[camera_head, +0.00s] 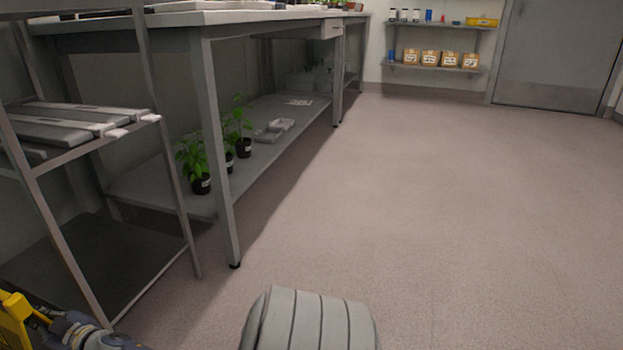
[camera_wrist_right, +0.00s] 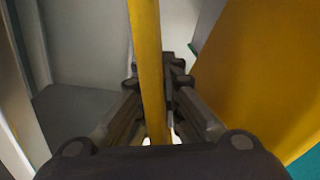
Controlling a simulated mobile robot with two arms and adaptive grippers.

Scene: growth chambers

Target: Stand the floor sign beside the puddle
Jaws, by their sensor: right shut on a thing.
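The yellow floor sign (camera_head: 14,318) shows only in part at the lower left corner of the head view. My right gripper (camera_head: 36,318) is at its edge there. In the right wrist view the gripper (camera_wrist_right: 162,85) is shut on a narrow yellow bar of the sign (camera_wrist_right: 147,50), which runs between the fingers. A wide yellow panel of the sign fills the right of that view. The rest of the sign is cut off. No puddle shows in either view. My left gripper is not in view.
A metal rack (camera_head: 180,225) with trays stands at the left. Behind it is a long bench (camera_head: 225,200) with potted plants (camera_head: 194,160) on its lower shelf. Wall shelves (camera_head: 430,68) hold boxes, beside a grey door (camera_head: 550,50). The floor (camera_head: 450,200) is clear at the middle and right.

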